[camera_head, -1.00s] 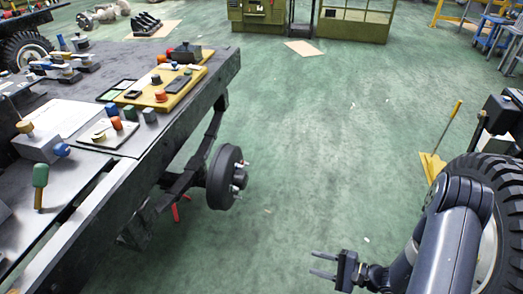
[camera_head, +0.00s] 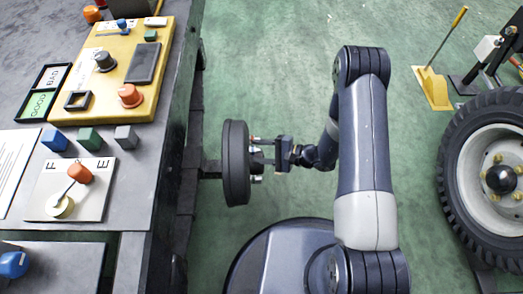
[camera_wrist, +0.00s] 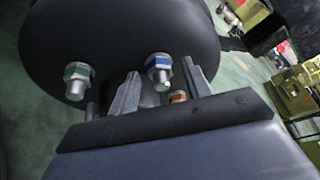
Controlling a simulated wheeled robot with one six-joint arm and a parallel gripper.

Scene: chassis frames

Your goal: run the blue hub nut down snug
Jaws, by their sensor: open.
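The dark hub drum (camera_head: 236,163) stands off the side of the chassis, and its face fills the upper left of the wrist view (camera_wrist: 130,30). The blue hub nut (camera_wrist: 158,64) sits on a stud on that face. A green-banded nut (camera_wrist: 77,72) is to its left, and an orange-banded nut (camera_wrist: 178,97) is lower and partly hidden by my gripper. My gripper (camera_wrist: 163,82) is open, its two fingers pointing at the drum on either side of the blue nut. I see no finger touching it. In the head view my gripper (camera_head: 269,155) is just right of the drum.
The chassis bench at left carries a yellow board (camera_head: 130,85), small cubes (camera_head: 88,138) and a plate marked F and E (camera_head: 95,205). A large tyre (camera_head: 450,190) stands at right, with a yellow wedge (camera_head: 433,88) behind it. Green floor is clear above the hub.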

